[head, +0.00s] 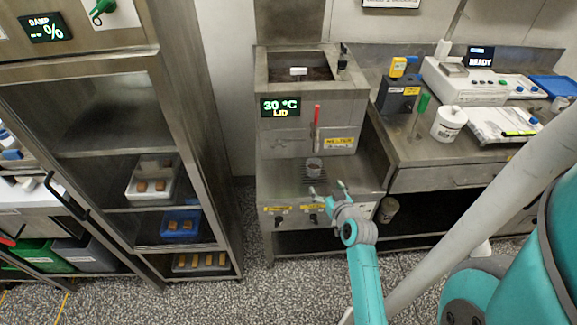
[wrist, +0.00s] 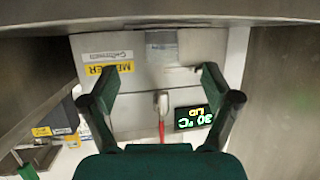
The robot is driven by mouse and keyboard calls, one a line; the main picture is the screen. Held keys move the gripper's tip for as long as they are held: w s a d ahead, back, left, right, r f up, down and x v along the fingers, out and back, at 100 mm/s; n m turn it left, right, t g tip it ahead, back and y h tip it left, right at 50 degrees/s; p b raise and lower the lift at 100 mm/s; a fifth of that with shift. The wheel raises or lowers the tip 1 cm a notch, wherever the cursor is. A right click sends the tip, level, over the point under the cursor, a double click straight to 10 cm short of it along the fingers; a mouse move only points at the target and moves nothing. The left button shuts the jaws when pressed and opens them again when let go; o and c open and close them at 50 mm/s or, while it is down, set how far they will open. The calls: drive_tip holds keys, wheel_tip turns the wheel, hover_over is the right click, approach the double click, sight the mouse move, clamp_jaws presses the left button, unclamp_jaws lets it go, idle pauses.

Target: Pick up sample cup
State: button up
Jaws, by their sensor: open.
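The sample cup (head: 314,167) is a small, clear-looking cup with dark contents. It stands upright on the dark grate under the melter's spout in the head view. My gripper (head: 327,188) is open and empty, in front of the cup and apart from it. In the wrist view the picture is upside down, and my gripper's two fingers (wrist: 158,78) are spread wide. A greyish see-through shape between and beyond them looks like the cup (wrist: 162,46), but its outline is faint.
The melter (head: 290,145) shows 30 °C and LID, with a red lever (head: 317,115) above the cup. A bench (head: 430,150) with a white tub (head: 448,123) and instruments stands right. A rack (head: 120,207) with trays stands left. The speckled floor between is free.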

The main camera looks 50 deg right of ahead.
sight(316, 173)
drive_tip(key=x, duration=0.4)
drive_tip(key=r+x, duration=0.1)
drive_tip(key=x, duration=0.1)
drive_tip(key=shift+w+d+f, duration=0.1)
drive_tip(key=shift+w+d, duration=0.1)
drive_tip(key=shift+w, duration=0.1)
drive_tip(key=shift+x, duration=2.85)
drive_tip(key=shift+w+a, duration=0.1)
drive_tip(key=c, duration=1.3)
